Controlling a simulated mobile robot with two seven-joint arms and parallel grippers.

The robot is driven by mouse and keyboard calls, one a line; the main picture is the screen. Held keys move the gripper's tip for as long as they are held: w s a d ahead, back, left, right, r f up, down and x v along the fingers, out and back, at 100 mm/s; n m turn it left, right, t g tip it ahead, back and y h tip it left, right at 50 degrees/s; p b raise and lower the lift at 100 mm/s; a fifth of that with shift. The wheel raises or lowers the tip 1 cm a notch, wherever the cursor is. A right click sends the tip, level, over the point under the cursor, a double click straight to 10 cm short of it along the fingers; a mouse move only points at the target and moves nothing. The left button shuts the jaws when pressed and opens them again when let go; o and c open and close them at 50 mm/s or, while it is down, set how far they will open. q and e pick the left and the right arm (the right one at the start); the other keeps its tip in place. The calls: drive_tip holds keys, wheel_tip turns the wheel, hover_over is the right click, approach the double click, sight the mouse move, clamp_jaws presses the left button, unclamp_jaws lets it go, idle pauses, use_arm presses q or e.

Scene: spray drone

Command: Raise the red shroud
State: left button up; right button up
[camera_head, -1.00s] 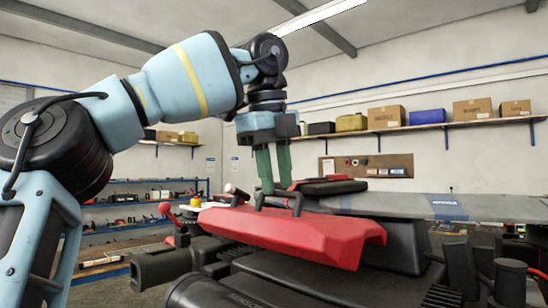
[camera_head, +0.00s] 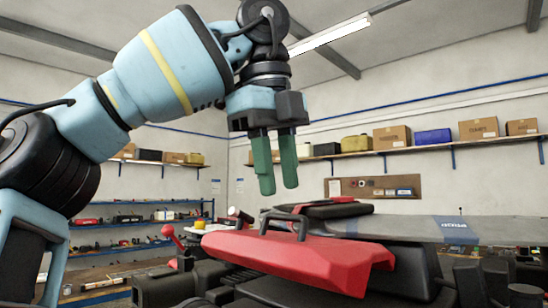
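The red shroud (camera_head: 300,262) lies on top of the dark drone body in the head view. A black handle (camera_head: 284,222) stands up from its upper side. My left gripper (camera_head: 277,188) hangs above the shroud, with its two green fingers pointing down. The fingers are apart with nothing between them. Their tips are above the handle and clear of it. My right gripper is not in view.
A grey drone arm or wing (camera_head: 400,228) reaches to the right behind the shroud. A red-knobbed lever (camera_head: 168,232) stands at the left of the drone. Shelves with boxes (camera_head: 391,137) line the back wall. The space above the shroud is open.

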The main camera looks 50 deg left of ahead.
use_arm(q)
drive_tip(key=s+d, duration=0.4)
drive_tip(key=shift+s+d+r+p, duration=0.25)
drive_tip(key=shift+s+r+p, duration=0.05)
drive_tip(key=shift+r+p, duration=0.05)
idle(0.5)
